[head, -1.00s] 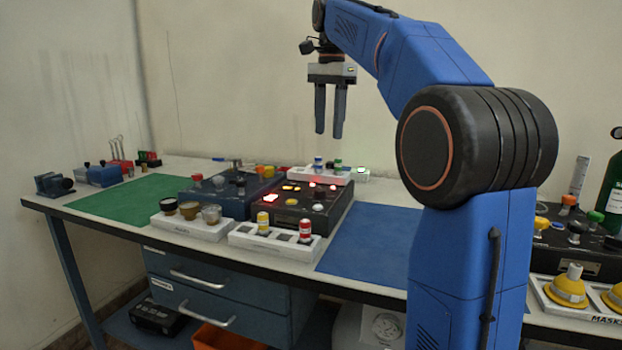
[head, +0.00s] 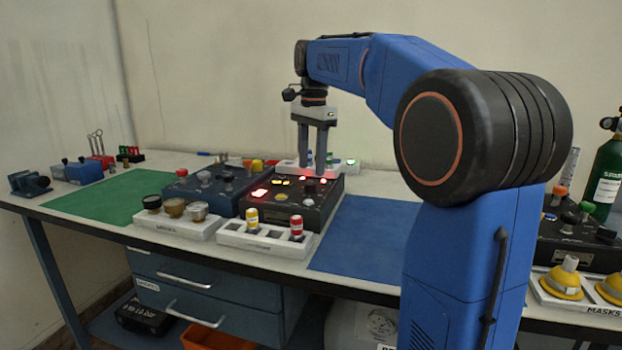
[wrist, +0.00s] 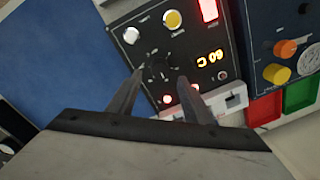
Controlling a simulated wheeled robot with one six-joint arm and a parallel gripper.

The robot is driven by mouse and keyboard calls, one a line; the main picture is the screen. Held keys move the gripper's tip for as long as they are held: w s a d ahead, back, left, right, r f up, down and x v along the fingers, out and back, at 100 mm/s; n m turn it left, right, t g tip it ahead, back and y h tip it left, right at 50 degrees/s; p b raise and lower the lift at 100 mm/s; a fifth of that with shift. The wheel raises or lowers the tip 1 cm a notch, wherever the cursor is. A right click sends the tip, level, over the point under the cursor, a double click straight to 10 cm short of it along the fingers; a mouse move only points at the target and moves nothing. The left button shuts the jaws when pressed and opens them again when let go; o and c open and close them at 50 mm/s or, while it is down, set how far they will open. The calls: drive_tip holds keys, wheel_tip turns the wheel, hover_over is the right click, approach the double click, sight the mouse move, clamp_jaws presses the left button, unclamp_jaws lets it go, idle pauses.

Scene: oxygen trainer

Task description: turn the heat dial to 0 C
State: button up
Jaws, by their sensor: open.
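A black control box (head: 325,214) with lit red and yellow indicators stands on the bench. In the wrist view its panel (wrist: 125,57) shows a black dial (wrist: 158,66) with white marks around it. An orange lit readout (wrist: 210,58) beside the dial appears rotated; it ends in C, but I cannot read its digits surely. My gripper (head: 312,173) points down over the rear of the box. In the wrist view my open gripper (wrist: 161,80) has one fingertip on either side of the dial. I cannot tell whether they touch it.
A blue box (head: 205,188) with knobs stands left of the black one. A white tray (head: 262,240) with yellow and red canisters sits in front. A white strip with colored parts lies behind. A blue mat (head: 362,235) to the right is clear.

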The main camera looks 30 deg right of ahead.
sight(311, 183)
drive_tip(key=shift+w+f, duration=0.1)
drive_tip(key=shift+f, duration=2.45)
drive_tip(key=shift+c, duration=0.4)
drive_tip(key=c, duration=1)
